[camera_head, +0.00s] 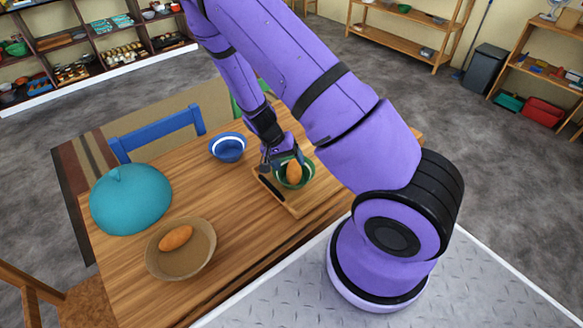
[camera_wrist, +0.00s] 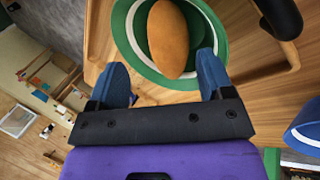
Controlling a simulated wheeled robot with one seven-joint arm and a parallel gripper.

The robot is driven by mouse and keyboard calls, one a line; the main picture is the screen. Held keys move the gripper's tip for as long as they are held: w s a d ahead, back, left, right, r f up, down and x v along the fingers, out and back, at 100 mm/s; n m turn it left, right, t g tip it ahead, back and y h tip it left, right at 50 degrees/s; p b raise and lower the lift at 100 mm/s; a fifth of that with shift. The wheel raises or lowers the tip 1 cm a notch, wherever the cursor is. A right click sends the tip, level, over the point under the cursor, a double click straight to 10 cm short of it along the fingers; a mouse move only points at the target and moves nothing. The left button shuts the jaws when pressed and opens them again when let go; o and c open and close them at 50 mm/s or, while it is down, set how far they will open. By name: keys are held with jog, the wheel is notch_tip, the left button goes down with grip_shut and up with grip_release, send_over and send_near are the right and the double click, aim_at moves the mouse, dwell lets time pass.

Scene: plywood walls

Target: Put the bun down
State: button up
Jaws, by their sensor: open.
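An orange-brown bun (camera_head: 294,172) rests in a green bowl (camera_head: 308,182) on the table. In the wrist view the bun (camera_wrist: 167,38) lies inside the green bowl (camera_wrist: 125,40), beyond my fingertips. My gripper (camera_head: 274,157) is just left of the bun in the head view. In the wrist view its two blue fingers (camera_wrist: 162,76) are spread apart with nothing clamped between them. They are over the near rim of the bowl. A second bun (camera_head: 176,238) lies in a brown bowl (camera_head: 158,263) at the table's front left.
The green bowl stands on or by a wooden board (camera_head: 291,208) with a dark-handled object (camera_head: 271,191). A blue bowl (camera_head: 228,148) and a teal dome (camera_head: 131,200) stand on the table (camera_head: 200,192). A blue chair (camera_head: 157,133) is behind it. The table's middle is clear.

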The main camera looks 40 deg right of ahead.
jog(key=s+a+r+n+t+y, duration=0.1)
jog(key=a+r+n+t+y, duration=0.15)
jog(key=r, duration=1.35)
jog(key=s+a+r+n+t+y, duration=0.1)
jog(key=a+r, duration=0.3)
jog(key=r, duration=1.1)
jog(key=s+a+r+n+t, duration=0.2)
jog(key=s+r+n+t, duration=0.3)
jog(key=s+r, duration=0.9)
jog(key=s, duration=0.3)
jog(key=shift+s+r, duration=0.15)
jog(key=shift+r, duration=0.15)
